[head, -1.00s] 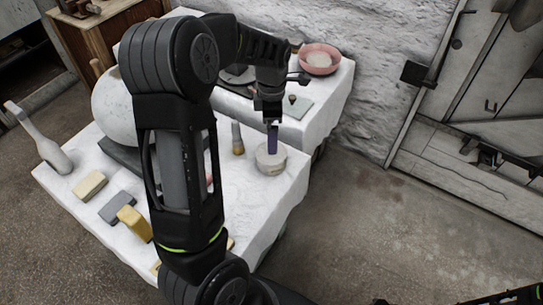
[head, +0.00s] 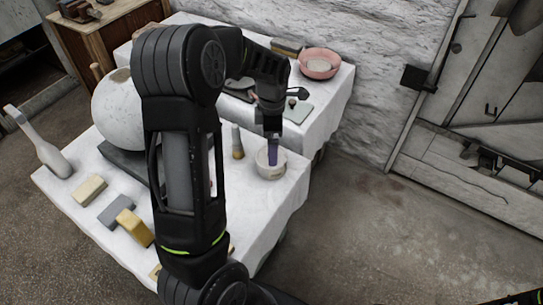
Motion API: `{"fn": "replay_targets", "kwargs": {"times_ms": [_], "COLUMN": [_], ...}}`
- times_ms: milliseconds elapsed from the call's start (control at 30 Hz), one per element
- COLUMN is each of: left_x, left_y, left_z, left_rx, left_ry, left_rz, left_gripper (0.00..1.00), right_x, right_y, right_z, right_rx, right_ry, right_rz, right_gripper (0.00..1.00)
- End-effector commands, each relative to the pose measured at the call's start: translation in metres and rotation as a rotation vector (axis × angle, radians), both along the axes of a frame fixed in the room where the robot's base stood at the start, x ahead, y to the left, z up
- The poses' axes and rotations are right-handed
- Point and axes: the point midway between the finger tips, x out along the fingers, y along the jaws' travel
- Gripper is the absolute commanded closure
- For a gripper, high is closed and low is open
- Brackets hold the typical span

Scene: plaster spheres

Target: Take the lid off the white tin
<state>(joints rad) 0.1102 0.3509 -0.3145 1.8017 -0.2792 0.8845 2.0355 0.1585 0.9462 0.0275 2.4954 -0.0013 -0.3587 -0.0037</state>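The white tin (head: 271,174) is a short round pot near the right edge of the white-covered front table. Its pale top (head: 262,158) is partly hidden by my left gripper (head: 273,162), so I cannot make out the lid clearly. The gripper points straight down, its purple fingers overlapping the top of the tin. The fingers show as one narrow strip, so I cannot tell whether they are open, shut or touching the lid. My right gripper is not in view.
A large white sphere (head: 118,112) stands left of my arm. A small bottle (head: 237,143) stands just left of the tin. Yellow and grey blocks (head: 134,226) lie at front left. A pink bowl (head: 320,63) sits on the back table. Floor is open at right.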

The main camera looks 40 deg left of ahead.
Motion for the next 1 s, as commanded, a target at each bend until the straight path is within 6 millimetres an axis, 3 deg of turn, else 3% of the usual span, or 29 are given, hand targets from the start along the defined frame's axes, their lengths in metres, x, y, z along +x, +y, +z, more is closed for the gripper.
{"fn": "replay_targets", "kwargs": {"times_ms": [300,933,1000], "left_x": [0.0,0.001,0.001], "left_y": [0.0,0.0,0.0], "left_z": [-0.043,-0.045,-0.045], "left_rx": [-0.001,0.0,0.0], "left_ry": [0.003,0.0,0.0], "left_rz": [0.001,0.0,0.0], "left_gripper": [0.0,0.0,0.05], "right_x": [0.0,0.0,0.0], "right_y": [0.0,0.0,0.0], "right_z": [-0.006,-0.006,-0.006], "right_rx": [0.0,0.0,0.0], "right_ry": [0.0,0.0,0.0], "right_rz": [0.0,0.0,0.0], "right_gripper": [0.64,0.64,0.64]}}
